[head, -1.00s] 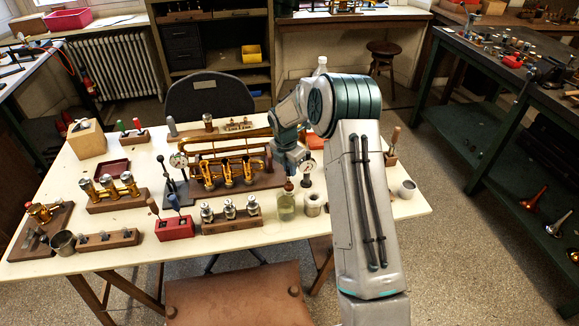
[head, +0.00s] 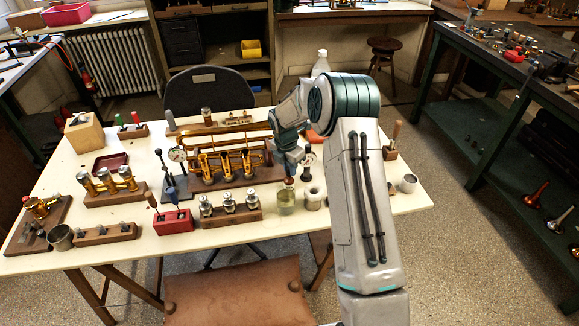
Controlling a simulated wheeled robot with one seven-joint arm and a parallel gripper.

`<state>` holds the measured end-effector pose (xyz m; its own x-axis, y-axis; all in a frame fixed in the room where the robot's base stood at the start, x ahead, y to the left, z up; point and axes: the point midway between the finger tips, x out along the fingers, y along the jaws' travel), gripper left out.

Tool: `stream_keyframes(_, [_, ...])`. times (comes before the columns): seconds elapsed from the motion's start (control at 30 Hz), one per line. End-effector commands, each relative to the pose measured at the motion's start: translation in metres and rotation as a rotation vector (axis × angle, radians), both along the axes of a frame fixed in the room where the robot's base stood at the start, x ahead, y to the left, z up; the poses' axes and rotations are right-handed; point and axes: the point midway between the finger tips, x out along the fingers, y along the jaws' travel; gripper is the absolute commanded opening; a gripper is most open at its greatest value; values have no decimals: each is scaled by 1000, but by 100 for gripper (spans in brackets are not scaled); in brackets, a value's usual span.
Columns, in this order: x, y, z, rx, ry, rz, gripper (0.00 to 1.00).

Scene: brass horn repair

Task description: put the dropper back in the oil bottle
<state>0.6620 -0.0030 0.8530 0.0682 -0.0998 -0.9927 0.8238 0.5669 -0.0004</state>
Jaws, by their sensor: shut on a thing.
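The oil bottle (head: 286,204) is a small clear bottle with pale yellowish contents. It stands upright near the front edge of the cream table, right of the middle. My gripper (head: 290,174) points down directly above it and is shut on the dropper (head: 289,182), whose reddish-brown bulb shows just under the fingers. The dropper is upright and in line with the bottle's mouth. Its glass tube cannot be made out, so I cannot tell how deep it sits in the bottle or whether its collar touches the neck.
A pale round pot (head: 313,197) stands close right of the bottle. A wooden block with several silver valves (head: 229,208) is close left. The brass horn part on its stand (head: 222,165) and a dial gauge (head: 308,160) are behind. Bare tabletop (head: 230,234) lies in front.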

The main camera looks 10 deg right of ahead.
Motion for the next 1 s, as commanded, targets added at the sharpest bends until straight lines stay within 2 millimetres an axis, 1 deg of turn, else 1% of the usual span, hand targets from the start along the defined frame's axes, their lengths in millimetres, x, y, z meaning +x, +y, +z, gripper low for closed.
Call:
stream_keyframes(0.13, [0, 0, -5, 0, 0, 0, 0])
stream_keyframes(0.17, [0, 0, -4, 0, 0, 0, 22])
stream_keyframes(0.2, [0, 0, -4, 0, 0, 0, 34])
stream_keyframes(0.23, [0, 0, -4, 0, 0, 0, 42])
stream_keyframes(0.5, [0, 0, -4, 1, -1, 0, 42])
stream_keyframes(0.63, [0, 1, 4, -1, -3, 0, 42])
stream_keyframes(0.77, [-1, 3, 25, 0, -6, 1, 42])
stream_keyframes(1.0, [-5, 9, 80, 0, -5, 0, 42])
